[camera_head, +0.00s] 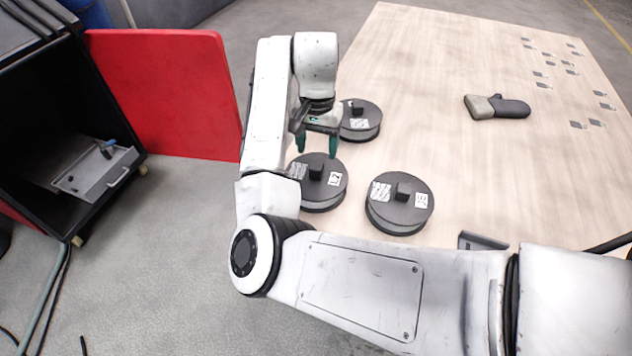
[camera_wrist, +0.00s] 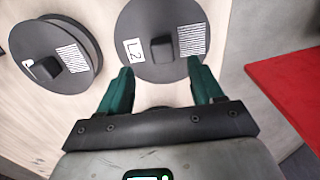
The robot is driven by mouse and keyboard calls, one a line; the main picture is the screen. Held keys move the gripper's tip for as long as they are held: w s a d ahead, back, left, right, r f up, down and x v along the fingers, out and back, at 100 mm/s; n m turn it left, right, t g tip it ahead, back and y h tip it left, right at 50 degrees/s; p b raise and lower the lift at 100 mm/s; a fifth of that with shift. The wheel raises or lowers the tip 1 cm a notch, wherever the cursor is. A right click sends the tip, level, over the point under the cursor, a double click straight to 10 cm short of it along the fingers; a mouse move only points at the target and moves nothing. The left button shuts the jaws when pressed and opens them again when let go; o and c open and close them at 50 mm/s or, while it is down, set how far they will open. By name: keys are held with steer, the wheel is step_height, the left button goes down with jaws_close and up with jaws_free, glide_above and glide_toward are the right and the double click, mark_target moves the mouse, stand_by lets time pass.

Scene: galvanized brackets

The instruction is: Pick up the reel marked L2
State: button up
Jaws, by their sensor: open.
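The reel marked L2 (camera_head: 312,197) is a dark grey disc lying flat near the table's left edge, with a square black knob on top and a white L2 label. In the wrist view the reel (camera_wrist: 143,62) lies ahead of my gripper (camera_wrist: 159,72), its knob roughly between the two green fingers. In the head view my gripper (camera_head: 317,150) hangs at the far side of this reel, apart from the knob. The fingers are open and hold nothing. A second, similar reel (camera_head: 400,220) lies to the right, and a third (camera_head: 362,132) lies behind, partly hidden by my wrist.
The wooden table (camera_head: 440,60) carries a dark mitt-like object (camera_head: 511,108), several small grey brackets at the far right, and a dark grey piece (camera_head: 482,241) at the near edge. A red panel (camera_head: 170,90) and a black cabinet (camera_head: 60,120) stand left of the table. The table's middle is clear.

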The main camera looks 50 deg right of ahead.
mark_target(316, 165)
steer(key=shift+w+d+f, duration=0.1)
steer(key=shift+w+f, duration=0.05)
steer(key=shift+f, duration=1.75)
steer(key=shift+w+f, duration=0.1)
steer(key=shift+f, duration=1.75)
jaws_close()
steer(key=shift+r, duration=0.1)
